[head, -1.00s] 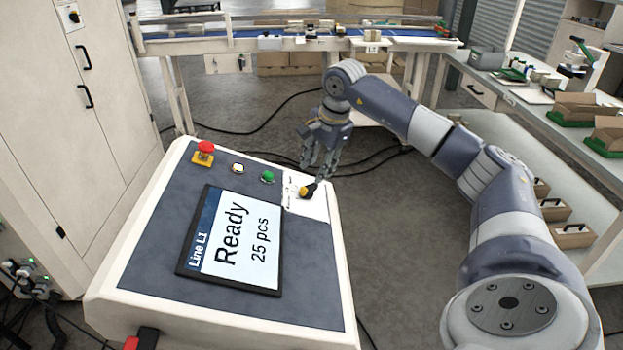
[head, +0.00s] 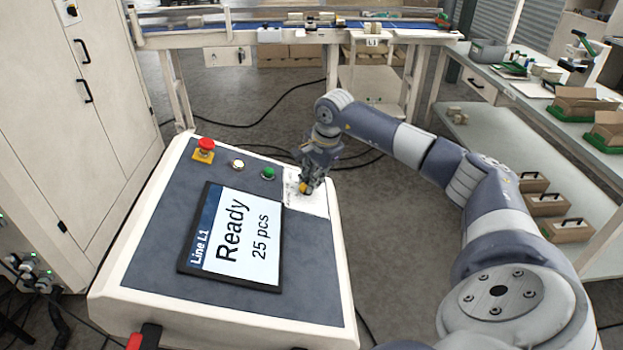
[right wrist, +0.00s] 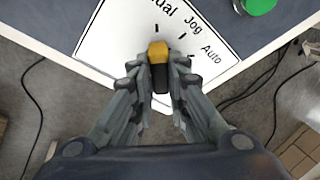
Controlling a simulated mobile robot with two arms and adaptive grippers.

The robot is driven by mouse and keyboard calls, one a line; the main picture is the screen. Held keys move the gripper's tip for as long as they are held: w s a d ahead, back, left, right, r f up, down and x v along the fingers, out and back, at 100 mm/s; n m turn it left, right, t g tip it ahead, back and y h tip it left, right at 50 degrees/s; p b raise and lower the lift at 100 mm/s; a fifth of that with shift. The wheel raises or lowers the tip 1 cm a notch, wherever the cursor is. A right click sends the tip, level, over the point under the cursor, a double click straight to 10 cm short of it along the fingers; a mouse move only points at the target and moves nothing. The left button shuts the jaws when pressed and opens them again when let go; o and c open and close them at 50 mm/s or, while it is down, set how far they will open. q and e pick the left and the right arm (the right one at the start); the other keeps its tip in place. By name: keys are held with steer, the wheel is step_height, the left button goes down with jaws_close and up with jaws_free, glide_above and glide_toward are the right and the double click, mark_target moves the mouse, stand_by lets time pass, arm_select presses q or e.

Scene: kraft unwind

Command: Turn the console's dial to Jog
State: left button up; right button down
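The console (head: 150,255) has a slanted dark panel with a white label plate (head: 313,203) at its upper right. The dial (head: 304,188), black with a yellow tip, sits on that plate. In the right wrist view the dial (right wrist: 159,62) has its yellow tip toward the mark by a partly cut-off word ending in "ual". The Jog label (right wrist: 192,25) and the Auto label (right wrist: 211,53) lie to the right of it. My right gripper (right wrist: 158,66) has one finger on each side of the dial, with narrow gaps; contact cannot be made out. My left gripper is out of view.
A red emergency button (head: 205,146), a white button (head: 238,165) and a green button (head: 268,173) line the panel's top. The screen (head: 235,238) reads "Ready" and "25 pcs". A cabinet stands left, a bench right, a conveyor behind.

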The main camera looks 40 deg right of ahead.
steer(key=shift+r+m, duration=0.1)
steer(key=shift+m, duration=0.2)
steer(key=m+g+p, duration=0.1)
steer(key=m, duration=0.2)
steer(key=shift+w+r+p, duration=0.1)
steer(key=shift+w+p, duration=0.05)
steer(key=shift+p, duration=0.15)
steer(key=shift+d+m+g+y+p, duration=0.1)
steer(key=shift+m+g+y+p, duration=0.2)
steer(key=shift+m, duration=0.85)
steer(key=shift+m+g+y+p, duration=0.1)
steer(key=shift+m+g+p, duration=0.25)
steer(key=shift+m, duration=0.8)
steer(key=c, duration=1.6)
jaws_free()
steer(key=shift+o, duration=0.2)
step_height(320, 180, up, 12)
steer(key=d, duration=0.1)
steer(key=shift+s, duration=0.4)
